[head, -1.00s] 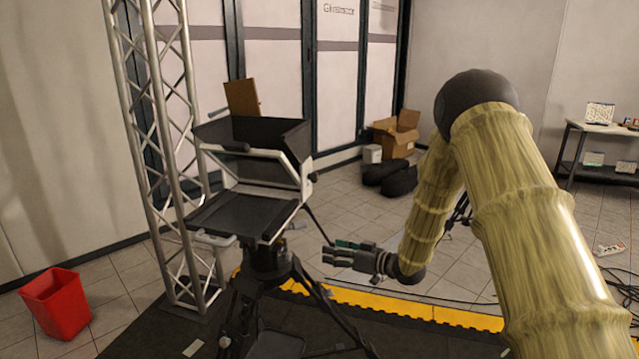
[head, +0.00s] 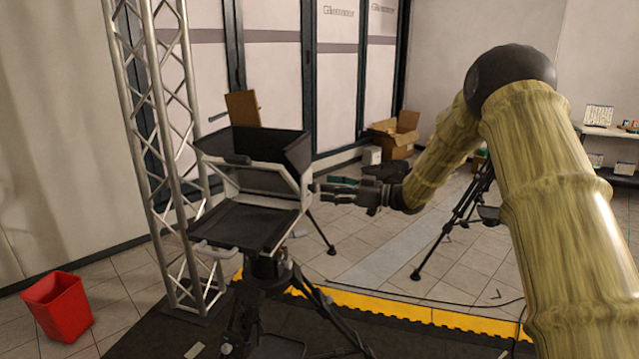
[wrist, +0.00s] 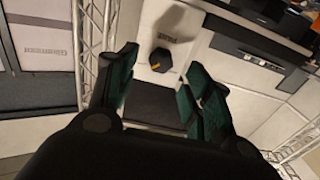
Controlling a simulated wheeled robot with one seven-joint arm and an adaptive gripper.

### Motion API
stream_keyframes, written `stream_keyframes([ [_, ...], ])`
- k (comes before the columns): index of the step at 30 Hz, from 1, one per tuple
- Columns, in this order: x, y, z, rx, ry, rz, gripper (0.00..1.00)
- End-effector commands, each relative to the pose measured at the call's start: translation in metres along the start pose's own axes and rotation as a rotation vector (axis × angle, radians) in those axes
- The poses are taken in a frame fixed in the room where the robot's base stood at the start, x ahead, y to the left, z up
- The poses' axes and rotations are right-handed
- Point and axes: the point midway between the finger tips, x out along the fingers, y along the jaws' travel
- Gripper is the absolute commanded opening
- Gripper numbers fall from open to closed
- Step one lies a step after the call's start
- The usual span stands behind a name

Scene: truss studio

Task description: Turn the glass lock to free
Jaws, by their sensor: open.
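The teleprompter (head: 250,178) stands on a tripod left of centre in the head view, with a black hood above and a flat black tray below. In the wrist view a dark faceted knob (wrist: 165,62), which looks like the glass lock, sits on a pale panel with lettering beside it. My gripper (head: 318,190) is at the right side of the teleprompter, and its fingers hide the knob in the head view. In the wrist view my gripper (wrist: 161,72) is open, its green-padded fingers on either side of the knob's line. I cannot tell whether they touch it.
A metal truss (head: 165,140) stands close left of the teleprompter. A red bin (head: 58,305) is on the floor at left. Another black tripod (head: 455,220) stands behind my arm. A cardboard box (head: 398,132) is at the back wall. Tiled floor behind the yellow edging is mostly clear.

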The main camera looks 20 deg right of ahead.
Motion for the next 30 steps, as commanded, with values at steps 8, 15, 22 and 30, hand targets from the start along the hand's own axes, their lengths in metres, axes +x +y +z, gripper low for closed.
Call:
stream_keyframes([
  [8,0.033,0.0,-0.001,0.0,-0.001,-0.001,0.5],
  [15,0.041,0.0,0.0,0.0,0.0,0.001,0.5],
  [22,0.04,0.0,0.001,0.0,0.0,0.001,0.45],
  [30,0.04,0.0,0.0,0.0,0.0,0.002,0.04],
])
